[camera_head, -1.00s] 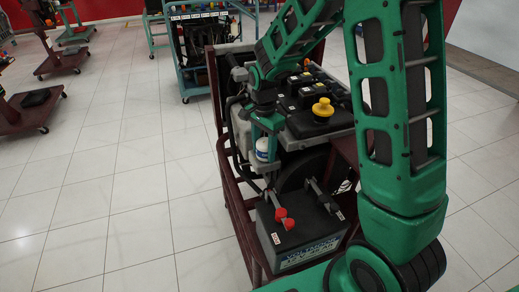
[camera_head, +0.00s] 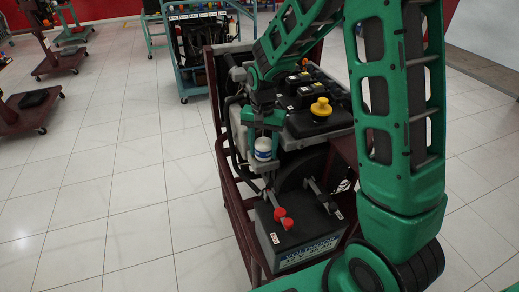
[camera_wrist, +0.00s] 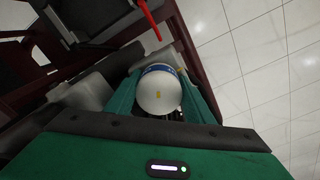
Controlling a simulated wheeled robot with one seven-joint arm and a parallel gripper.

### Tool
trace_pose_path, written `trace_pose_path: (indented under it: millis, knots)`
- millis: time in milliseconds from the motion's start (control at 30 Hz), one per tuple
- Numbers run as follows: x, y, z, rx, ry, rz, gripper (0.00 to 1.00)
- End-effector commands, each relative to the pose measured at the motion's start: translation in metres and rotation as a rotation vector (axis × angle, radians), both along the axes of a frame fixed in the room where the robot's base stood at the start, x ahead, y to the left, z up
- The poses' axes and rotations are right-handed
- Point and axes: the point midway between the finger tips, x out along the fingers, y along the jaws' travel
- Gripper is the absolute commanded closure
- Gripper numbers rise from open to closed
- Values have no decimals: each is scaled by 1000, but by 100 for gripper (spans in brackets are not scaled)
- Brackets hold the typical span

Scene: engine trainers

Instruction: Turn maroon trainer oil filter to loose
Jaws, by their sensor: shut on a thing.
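The maroon trainer (camera_head: 226,190) is a maroon frame holding an engine, in the middle of the head view. Its oil filter (camera_head: 263,149) is a white cylinder with a blue band, on the near side of the engine. In the wrist view the filter's white rounded end (camera_wrist: 160,92) faces the camera. My gripper (camera_head: 265,125) reaches down to the filter from above. In the wrist view my green fingers (camera_wrist: 162,100) stand on both sides of the filter and are shut on it. The finger contact surfaces are mostly hidden behind the filter.
A yellow cap (camera_head: 321,107) stands on the engine top. A teal trainer (camera_head: 190,60) is behind.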

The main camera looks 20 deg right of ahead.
Motion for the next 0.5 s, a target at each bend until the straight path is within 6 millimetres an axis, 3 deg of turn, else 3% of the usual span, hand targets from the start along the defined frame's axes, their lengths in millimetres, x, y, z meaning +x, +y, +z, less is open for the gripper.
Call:
trace_pose_path:
  millis: [367,400,433,500]
  knots:
    - [5,-3,2,-3,-12,-4,74]
    - [5,-3,2,-3,-12,-4,43]
    - [4,-2,2,-2,-11,-4,35]
    - [3,-3,2,-3,-9,-4,34]
